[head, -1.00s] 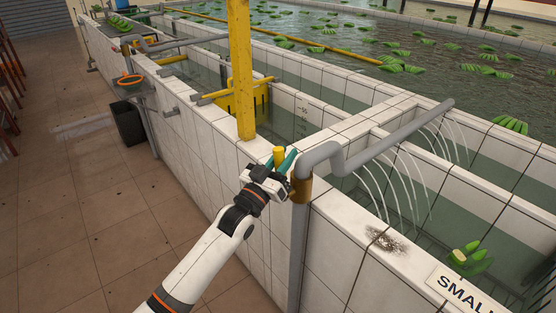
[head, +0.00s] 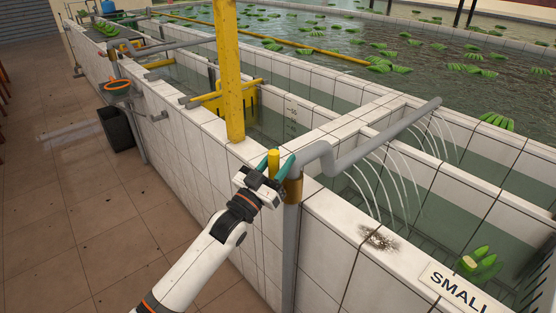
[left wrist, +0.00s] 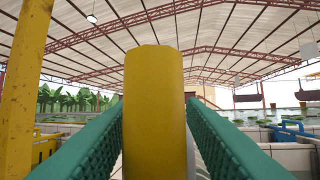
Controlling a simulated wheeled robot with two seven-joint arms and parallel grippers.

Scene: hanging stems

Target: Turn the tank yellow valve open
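The yellow valve handle (head: 273,162) is a short upright cylinder beside the grey pipe (head: 330,160) at the near tank corner. A brass-coloured collar (head: 292,189) is on the pipe there. My left gripper (head: 275,163) is at the handle, with one teal finger on each side of it. In the left wrist view the handle (left wrist: 155,110) stands between the two fingers, very close to both tips. The fingers look spread around it, and I cannot tell whether they touch it. The handle's lower part is hidden. My right gripper is out of view.
The white-tiled tank wall (head: 210,160) runs along my left arm. A yellow post (head: 230,70) rises close behind the gripper. Water jets from the pipe into the tank. Green bananas (head: 480,262) lie near the SMALL sign (head: 455,288).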

